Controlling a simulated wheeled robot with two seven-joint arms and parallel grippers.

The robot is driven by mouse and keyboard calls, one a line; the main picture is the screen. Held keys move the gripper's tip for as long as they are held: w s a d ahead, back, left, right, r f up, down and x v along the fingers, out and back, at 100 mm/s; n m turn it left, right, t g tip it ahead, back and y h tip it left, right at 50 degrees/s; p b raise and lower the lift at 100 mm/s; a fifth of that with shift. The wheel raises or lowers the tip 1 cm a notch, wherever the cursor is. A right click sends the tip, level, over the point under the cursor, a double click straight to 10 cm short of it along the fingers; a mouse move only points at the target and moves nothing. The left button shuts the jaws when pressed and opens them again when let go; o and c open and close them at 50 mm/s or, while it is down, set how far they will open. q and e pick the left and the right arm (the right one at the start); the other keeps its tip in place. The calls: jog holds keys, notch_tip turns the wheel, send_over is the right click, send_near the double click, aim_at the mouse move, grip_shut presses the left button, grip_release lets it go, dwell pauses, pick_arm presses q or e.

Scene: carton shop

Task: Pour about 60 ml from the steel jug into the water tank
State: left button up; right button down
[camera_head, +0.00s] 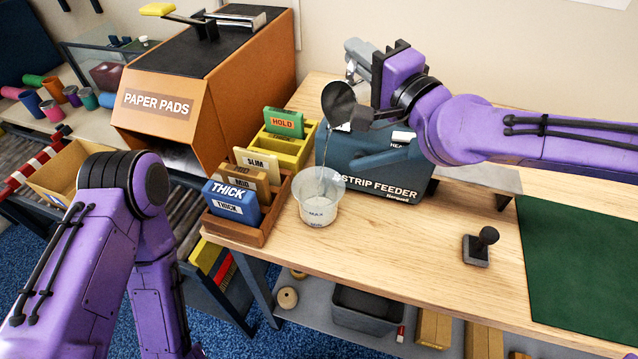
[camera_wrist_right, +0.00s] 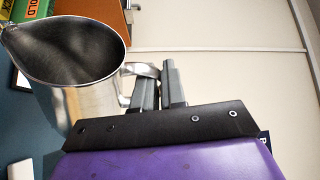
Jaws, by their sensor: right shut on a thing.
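The steel jug (camera_head: 339,101) is held in the air, tilted, above the water tank, and a thin stream of water falls from it. My right gripper (camera_head: 357,65) is shut on the jug's handle; the right wrist view shows the jug (camera_wrist_right: 85,85) and the fingers (camera_wrist_right: 158,88) at its handle. The water tank (camera_head: 319,204) is a clear cup with a "MAX" mark on the wooden table; the stream goes into its open top. The exact water level is hard to read. My left arm is at the left, and its gripper is out of view.
The blue strip feeder (camera_head: 372,170) stands right behind the tank. A wooden holder (camera_head: 258,238) with labelled cards is left of it, beside a yellow holder (camera_head: 285,148). A black-handled stamp (camera_head: 481,246) and green mat (camera_head: 580,262) lie to the right. The table front is clear.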

jog(key=shift+s+a, duration=0.1)
dwell(0.3)
jog(key=w+d+r+m+p, duration=0.1)
jog(key=p, duration=0.1)
jog(key=w+d+r+m+p, duration=0.1)
jog(key=p, duration=0.2)
jog(key=shift+w+r+m+g+h, duration=0.1)
jog(key=shift+w+m+g+h, duration=0.05)
jog(key=shift+m+g+h, duration=0.2)
jog(key=shift+w+d+f+m+b, duration=0.15)
jog(key=shift+f+m+b, duration=0.15)
jog(key=shift+f+m, duration=0.25)
jog(key=shift+d+f, duration=0.15)
jog(key=shift+f, duration=0.15)
jog(key=shift+f+m, duration=0.2)
jog(key=shift+m, duration=0.1)
jog(key=shift+w+d+f+m+g+h, duration=0.1)
jog(key=shift+w+f+m+g+h, duration=0.15)
jog(key=shift+w+f+m, duration=0.2)
jog(key=shift+s, duration=0.1)
jog(key=shift+s+r, duration=0.1)
